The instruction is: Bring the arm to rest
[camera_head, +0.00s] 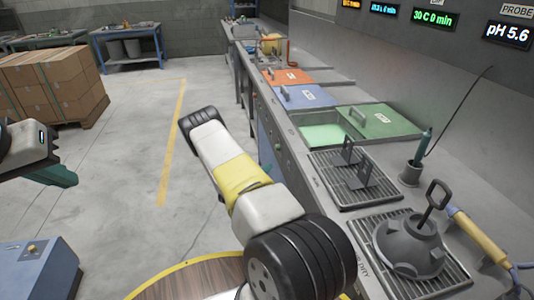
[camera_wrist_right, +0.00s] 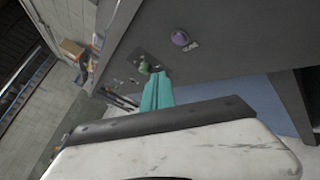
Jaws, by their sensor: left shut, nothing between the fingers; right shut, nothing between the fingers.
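My left gripper (camera_head: 62,176) is at the left edge of the head view, over open floor, with its teal fingers together and empty. My right arm (camera_head: 235,180), white with a yellow band and black joints, reaches across the middle of the head view beside the bench front. It hides most of the right gripper there. In the right wrist view my right gripper's teal fingers (camera_wrist_right: 157,92) are together and hold nothing. They point toward a grey panel with a green button (camera_wrist_right: 145,68) and a purple button (camera_wrist_right: 180,38). I cannot tell whether they touch it.
The bench has a green-liquid tank (camera_head: 325,136), a green lid (camera_head: 380,121), a blue lid (camera_head: 303,96) and an orange lid (camera_head: 287,76). A grey hood (camera_head: 408,245) sits on the near rack. Boxes (camera_head: 55,85) and a blue cabinet (camera_head: 40,270) stand left. Floor between is clear.

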